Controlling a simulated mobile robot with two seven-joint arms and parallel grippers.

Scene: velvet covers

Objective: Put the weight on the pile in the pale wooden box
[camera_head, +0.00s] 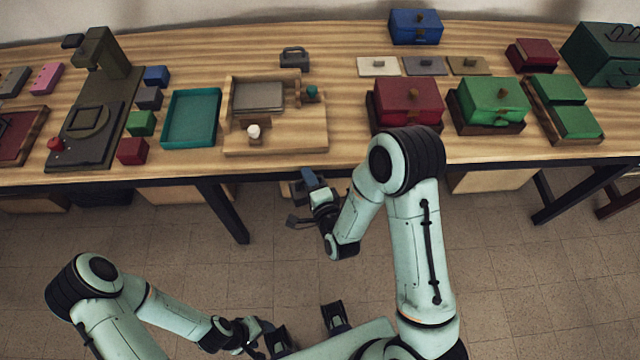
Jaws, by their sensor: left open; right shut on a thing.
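The pale wooden box (311,135) stands at the middle of the table. A grey flat pile (258,95) lies in its back part. A dark grey block with a handle on top (294,57), which looks like the weight, stands on the table behind the box, apart from both grippers. My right gripper (303,200) is below the table's front edge, in front of the box; it is shut on a small blue-grey thing (311,179) too small to identify. My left gripper (283,338) is open and low, near my body, well away from the table.
A white-topped peg (254,132) and a small teal piece (312,93) are in the box's front and right parts. A teal tray (190,119) stands left of the box, a red lidded box (407,97) to its right. The table's front edge lies between my grippers and these.

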